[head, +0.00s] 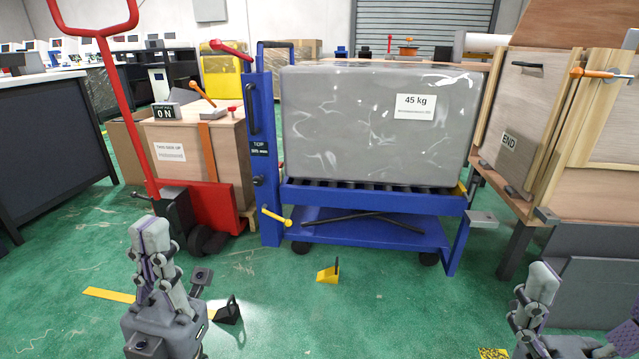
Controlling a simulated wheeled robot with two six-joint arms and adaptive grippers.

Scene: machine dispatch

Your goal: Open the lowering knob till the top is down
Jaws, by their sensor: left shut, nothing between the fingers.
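A blue lift cart stands in the middle, with its top (378,194) raised well above its lower shelf (345,229). A large grey wrapped box (350,125) labelled 45 kg sits on the top. A yellow lever (276,217) sticks out low on the cart's blue post (261,190), and a dark round knob (257,181) shows above it. I cannot tell which is the lowering knob.
A red pallet jack (205,203) and wooden crate (223,150) stand left of the cart. A wooden crate marked END (508,142) stands close on its right. A yellow wedge (327,275) and black wedge (229,312) lie on the green floor before it.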

